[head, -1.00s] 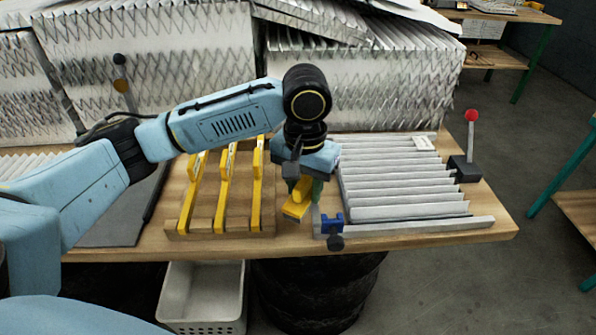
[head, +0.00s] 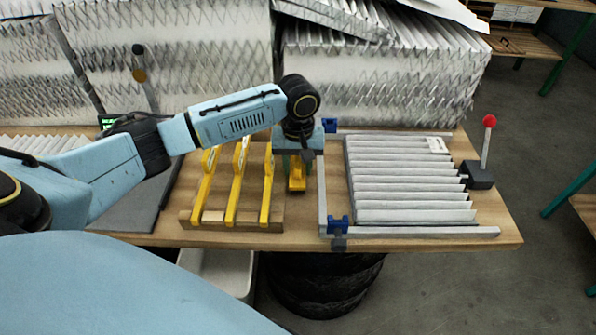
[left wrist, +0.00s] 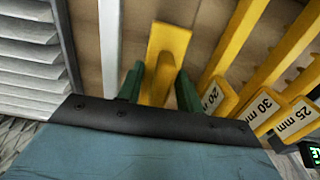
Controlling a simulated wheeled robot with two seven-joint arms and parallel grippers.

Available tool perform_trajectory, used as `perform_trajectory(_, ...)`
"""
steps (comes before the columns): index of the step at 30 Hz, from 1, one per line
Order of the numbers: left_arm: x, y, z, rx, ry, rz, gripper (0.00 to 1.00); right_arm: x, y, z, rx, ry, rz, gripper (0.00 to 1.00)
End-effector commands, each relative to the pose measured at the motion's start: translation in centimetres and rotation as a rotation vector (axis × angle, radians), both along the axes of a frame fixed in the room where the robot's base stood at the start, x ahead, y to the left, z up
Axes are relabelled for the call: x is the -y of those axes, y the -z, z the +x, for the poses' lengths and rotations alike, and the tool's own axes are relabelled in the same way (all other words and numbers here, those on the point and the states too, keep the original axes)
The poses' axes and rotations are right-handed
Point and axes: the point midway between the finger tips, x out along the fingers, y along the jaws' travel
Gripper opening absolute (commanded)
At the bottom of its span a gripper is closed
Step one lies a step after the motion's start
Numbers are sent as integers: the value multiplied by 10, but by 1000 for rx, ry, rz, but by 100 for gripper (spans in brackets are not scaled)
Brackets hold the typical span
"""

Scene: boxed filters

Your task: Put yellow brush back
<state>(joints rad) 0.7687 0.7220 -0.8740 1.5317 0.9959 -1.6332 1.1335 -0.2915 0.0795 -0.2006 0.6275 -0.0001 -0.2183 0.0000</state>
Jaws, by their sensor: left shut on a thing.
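My left gripper (head: 298,168) is shut on the yellow brush (head: 297,183), over the strip of table between the wooden rack and the filter frame. In the left wrist view the brush (left wrist: 168,50) lies between the green fingertips (left wrist: 160,82) of the gripper. The wooden rack (head: 272,217) holds yellow tools (head: 236,188) side by side, just left of the gripper. In the left wrist view their tags (left wrist: 262,108) read 20, 30 and 25 mm. I cannot tell whether the brush touches the table. My right gripper is not in view.
A pleated filter (head: 410,185) lies in a grey frame (head: 323,200) with blue clamps (head: 338,225) to the right. A red-knobbed lever (head: 489,121) stands at the table's right. Stacked filters (head: 370,85) fill the back. A white bin (head: 215,270) sits below the table.

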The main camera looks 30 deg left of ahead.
Motion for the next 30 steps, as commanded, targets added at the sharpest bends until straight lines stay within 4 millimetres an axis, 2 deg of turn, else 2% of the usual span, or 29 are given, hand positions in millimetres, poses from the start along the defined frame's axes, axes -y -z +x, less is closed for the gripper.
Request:
perform_trajectory(1,0,9,0,-1,0,-1,18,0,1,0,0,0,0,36)
perform_trajectory(5,1,21,0,1,1,0,18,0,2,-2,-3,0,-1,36)
perform_trajectory(17,0,25,0,0,1,0,18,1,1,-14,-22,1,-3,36)
perform_trajectory(18,0,25,0,1,1,0,41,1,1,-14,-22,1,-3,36)
perform_trajectory(19,0,25,0,1,1,0,45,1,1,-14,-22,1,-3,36)
perform_trajectory(27,0,25,1,2,1,0,45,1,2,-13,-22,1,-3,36)
perform_trajectory(30,0,19,1,4,2,-1,45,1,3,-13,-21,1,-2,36)
